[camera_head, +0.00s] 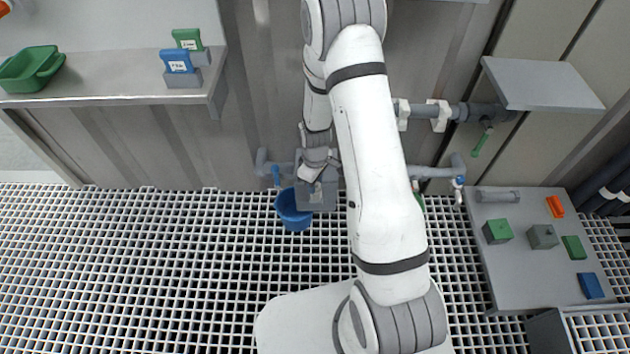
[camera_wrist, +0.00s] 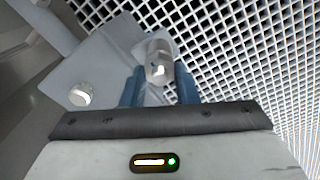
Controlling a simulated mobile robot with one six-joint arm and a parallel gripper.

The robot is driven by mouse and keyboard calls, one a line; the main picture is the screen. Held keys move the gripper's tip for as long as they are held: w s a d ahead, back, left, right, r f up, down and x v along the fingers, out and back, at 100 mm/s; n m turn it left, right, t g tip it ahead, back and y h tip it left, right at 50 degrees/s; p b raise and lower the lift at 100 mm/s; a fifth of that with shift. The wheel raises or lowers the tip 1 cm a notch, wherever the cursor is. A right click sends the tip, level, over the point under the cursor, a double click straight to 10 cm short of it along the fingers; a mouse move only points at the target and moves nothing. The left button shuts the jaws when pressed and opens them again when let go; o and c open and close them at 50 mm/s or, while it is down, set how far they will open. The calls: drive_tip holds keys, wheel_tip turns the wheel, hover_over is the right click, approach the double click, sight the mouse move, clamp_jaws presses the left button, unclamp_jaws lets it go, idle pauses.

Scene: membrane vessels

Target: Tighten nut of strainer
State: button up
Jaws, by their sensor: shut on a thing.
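My gripper (camera_wrist: 158,82) has its two blue fingers on either side of a rounded light-grey metal piece with a pale square end, which looks like the strainer nut (camera_wrist: 159,62). The fingers are shut on it. A flat grey surface (camera_wrist: 112,52) lies behind it in the wrist view, with a round white knob (camera_wrist: 80,95) to the left. In the head view my gripper (camera_head: 318,180) is low at the pipe line by the wall. My arm hides much of that pipe, and I cannot make out the nut's seating there.
A blue bucket (camera_head: 295,213) stands on the grating beside my gripper. A grey table (camera_head: 520,278) with several small blocks stands right. The left grating is clear.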

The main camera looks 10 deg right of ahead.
drive_tip(key=shift+o, duration=0.2)
drive_tip(key=shift+d, duration=0.1)
drive_tip(key=o, duration=1)
drive_tip(key=shift+c, duration=0.2)
wheel_tip(320, 180, up, 8)
drive_tip(key=p, duration=0.2)
drive_tip(key=shift+f+p, duration=0.1)
drive_tip(key=shift+p, duration=0.2)
drive_tip(key=s+r+m+t+p, duration=0.1)
drive_tip(key=s+r+m+p, duration=0.2)
drive_tip(key=r, duration=1.5)
drive_tip(key=s+r+m+p, duration=0.3)
drive_tip(key=s+r+p, duration=0.7)
drive_tip(key=r, duration=0.7)
drive_tip(key=s+r+m+t+p, duration=0.1)
drive_tip(key=s+r+m+p, duration=0.2)
drive_tip(key=s+r+p, duration=0.4)
wheel_tip(320, 180, up, 12)
drive_tip(key=d+p, duration=0.1)
drive_tip(key=p, duration=0.4)
drive_tip(key=shift+f+t, duration=0.15)
drive_tip(key=shift+t, duration=0.15)
